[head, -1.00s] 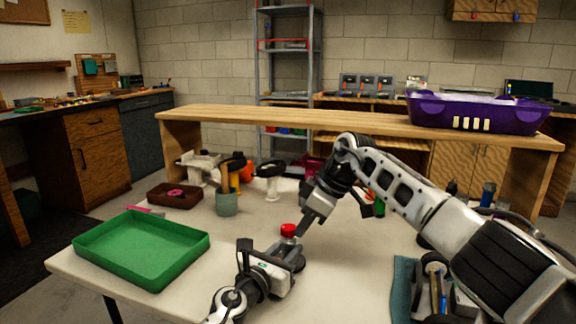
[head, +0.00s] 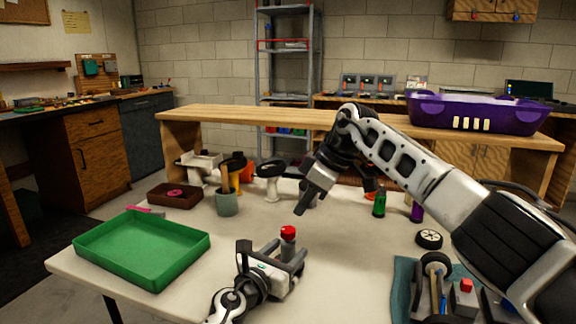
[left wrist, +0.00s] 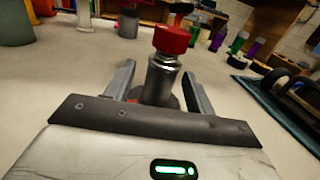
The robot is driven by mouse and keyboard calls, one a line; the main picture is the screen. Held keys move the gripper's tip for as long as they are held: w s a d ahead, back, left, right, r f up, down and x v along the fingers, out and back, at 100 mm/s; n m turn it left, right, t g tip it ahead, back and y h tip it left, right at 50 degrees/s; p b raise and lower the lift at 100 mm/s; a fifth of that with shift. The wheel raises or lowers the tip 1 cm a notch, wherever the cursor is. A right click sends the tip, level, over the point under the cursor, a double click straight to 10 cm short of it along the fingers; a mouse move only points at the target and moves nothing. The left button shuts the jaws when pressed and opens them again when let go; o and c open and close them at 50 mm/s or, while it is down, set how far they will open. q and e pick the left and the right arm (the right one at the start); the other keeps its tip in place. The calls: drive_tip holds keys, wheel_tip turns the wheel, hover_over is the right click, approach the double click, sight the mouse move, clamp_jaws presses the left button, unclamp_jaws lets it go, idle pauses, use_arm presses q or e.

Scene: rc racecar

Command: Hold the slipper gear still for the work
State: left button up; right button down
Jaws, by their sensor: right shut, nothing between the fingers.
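A metal cylinder with a red cap (head: 288,233) stands upright on the white table, on a dark round base. In the left wrist view the red cap (left wrist: 171,39) and the dark base (left wrist: 148,99) are between my left fingers. I cannot tell whether the base is the slipper gear. My left gripper (head: 286,254) has a finger on each side, low down. The fingers stand clear of the shaft, but I cannot tell if they press on the base. My right gripper (head: 302,208) is shut and empty, above and behind the red cap, apart from it.
A green tray (head: 200,246) lies at left. A grey-green cup (head: 227,205) and a brown box (head: 176,204) stand behind. A wheel (head: 429,239), green bottle (head: 379,204) and teal mat (head: 402,285) are at right. A purple crate (head: 440,117) sits on the rear bench.

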use_arm(q)
drive_tip(key=v, duration=1.2)
